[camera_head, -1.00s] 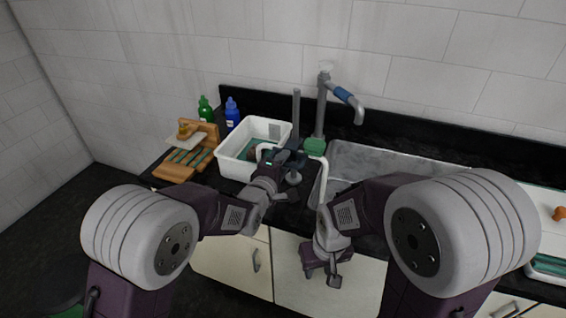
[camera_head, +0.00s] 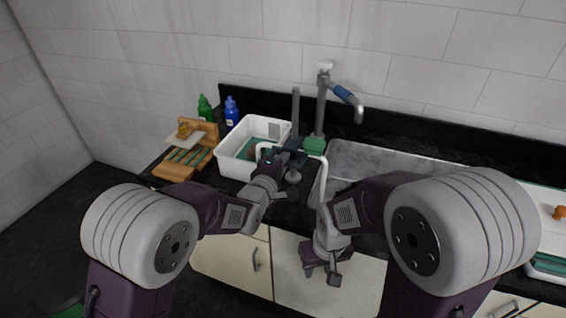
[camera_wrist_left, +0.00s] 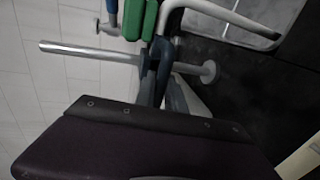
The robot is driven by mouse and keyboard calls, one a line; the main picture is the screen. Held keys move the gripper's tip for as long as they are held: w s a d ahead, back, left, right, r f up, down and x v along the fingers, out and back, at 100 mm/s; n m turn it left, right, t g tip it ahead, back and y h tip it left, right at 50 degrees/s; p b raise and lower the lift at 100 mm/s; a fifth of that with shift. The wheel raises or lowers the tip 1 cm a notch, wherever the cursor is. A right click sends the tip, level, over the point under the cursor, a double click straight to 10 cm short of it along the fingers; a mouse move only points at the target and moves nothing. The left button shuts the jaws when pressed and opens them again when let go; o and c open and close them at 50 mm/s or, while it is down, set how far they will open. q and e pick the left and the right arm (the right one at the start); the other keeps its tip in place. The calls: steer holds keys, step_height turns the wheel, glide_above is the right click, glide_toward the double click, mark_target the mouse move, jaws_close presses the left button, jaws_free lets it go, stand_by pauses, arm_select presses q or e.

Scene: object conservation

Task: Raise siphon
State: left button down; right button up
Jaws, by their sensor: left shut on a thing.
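The siphon is a white bent tube (camera_head: 318,157) with an upright grey rod (camera_head: 296,112) beside it. The tube arches from the white basin (camera_head: 222,157) towards the front of the sink (camera_head: 362,160). My left gripper (camera_head: 291,153) is shut on the grey rod, right of the basin; the fingers hide the grip. In the left wrist view the rod (camera_wrist_left: 85,51) runs past the dark fingers (camera_wrist_left: 154,72) to a round grey end, with the white tube (camera_wrist_left: 225,13) close by. My right gripper (camera_head: 321,275) hangs low before the cabinet, apparently open and empty.
A wooden rack (camera_head: 176,170), a green bottle (camera_head: 205,108) and a blue bottle (camera_head: 232,113) stand left of the basin. A tray (camera_head: 530,192) lies at the far right.

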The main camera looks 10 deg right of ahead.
arm_select(q)
steer(key=shift+f, duration=0.1)
stand_by(0.7)
step_height(320, 180, up, 12)
steer(key=p, duration=0.5)
steer(key=shift+r, duration=0.2)
steer(key=c, duration=1.4)
jaws_free()
steer(key=shift+c, duration=0.2)
steer(key=shift+f, duration=0.1)
